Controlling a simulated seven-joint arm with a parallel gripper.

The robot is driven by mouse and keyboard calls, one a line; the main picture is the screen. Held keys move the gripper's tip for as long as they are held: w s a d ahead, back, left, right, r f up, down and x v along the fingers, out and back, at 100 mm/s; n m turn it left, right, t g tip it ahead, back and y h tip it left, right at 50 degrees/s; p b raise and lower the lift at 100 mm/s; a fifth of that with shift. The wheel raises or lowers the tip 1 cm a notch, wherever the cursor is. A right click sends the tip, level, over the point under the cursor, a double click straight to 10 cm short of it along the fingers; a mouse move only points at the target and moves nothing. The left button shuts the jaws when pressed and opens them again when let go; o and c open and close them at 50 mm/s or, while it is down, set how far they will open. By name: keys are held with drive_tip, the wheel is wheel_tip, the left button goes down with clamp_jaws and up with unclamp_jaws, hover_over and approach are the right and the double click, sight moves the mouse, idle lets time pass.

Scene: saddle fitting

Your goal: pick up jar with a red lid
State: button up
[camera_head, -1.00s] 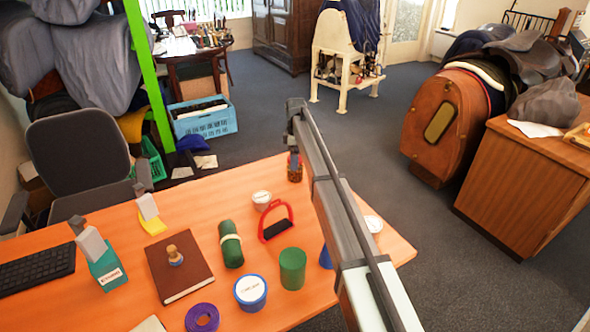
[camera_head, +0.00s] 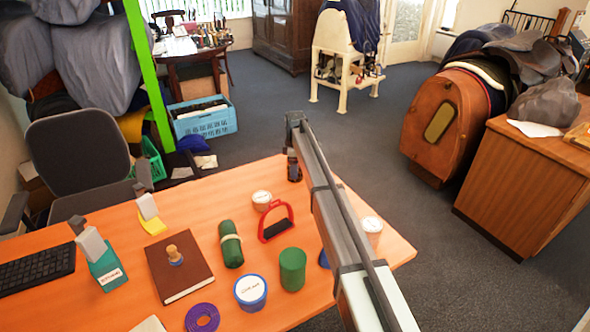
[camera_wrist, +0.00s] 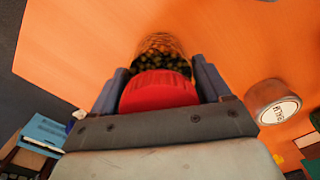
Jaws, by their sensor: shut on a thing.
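The jar shows in the wrist view as a round red lid (camera_wrist: 158,91) with a clear body (camera_wrist: 158,48) beyond it, holding dark and yellowish bits. My gripper (camera_wrist: 162,85) has one finger on each side of the lid and is shut on the jar. In the head view my gripper (camera_head: 293,166) is at the far edge of the orange table (camera_head: 195,200).
A white-lidded tub (camera_head: 262,199) and a red stirrup (camera_head: 277,222) stand nearest my gripper. A green roll (camera_head: 231,244), a green cylinder (camera_head: 292,269), a blue-rimmed tub (camera_head: 250,291) and a brown book (camera_head: 180,268) lie nearer. Another white-lidded tub (camera_head: 372,230) is right of my arm.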

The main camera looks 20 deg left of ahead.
drive_tip(key=c, duration=0.8)
drive_tip(key=shift+o, duration=0.2)
